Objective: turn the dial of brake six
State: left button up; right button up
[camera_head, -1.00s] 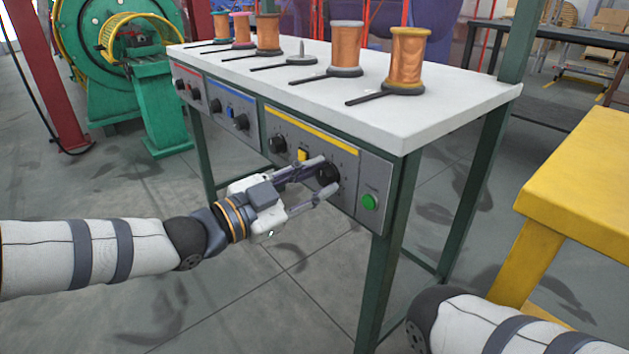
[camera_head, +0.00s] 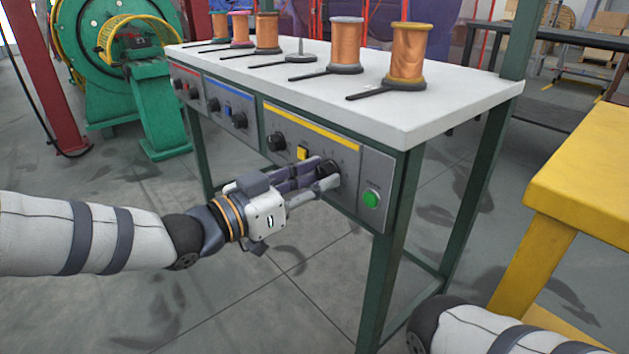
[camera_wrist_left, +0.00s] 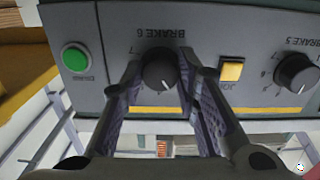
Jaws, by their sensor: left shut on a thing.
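The black dial of brake six (camera_wrist_left: 160,70) sits under the "BRAKE 6" lettering in the left wrist view, which shows the panel upside down. It has a white pointer mark. My left gripper (camera_head: 328,176) is shut on this dial, one finger on each side of it; in the left wrist view its fingers (camera_wrist_left: 164,75) flank the knob. In the head view the fingers hide most of the dial. The panel (camera_head: 350,165) is grey with a yellow stripe. My right gripper is not in view; only my right arm shows at the lower right.
The brake five dial (camera_head: 276,141), a yellow button (camera_head: 303,153) and a green button (camera_head: 371,199) are on the same panel. Copper spools, one of them (camera_head: 408,55), stand on the white tabletop (camera_head: 440,105). A yellow table (camera_head: 585,170) is at the right. The floor before the panel is clear.

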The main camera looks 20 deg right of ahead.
pick_arm(q)
jog(key=n, duration=0.4)
jog(key=shift+n, duration=0.4)
jog(key=n, duration=0.9)
jog(key=shift+n, duration=1.9)
jog(key=shift+s, duration=0.1)
jog(key=o, duration=1.2)
jog(key=shift+c, duration=0.2)
jog(key=v, duration=1.2)
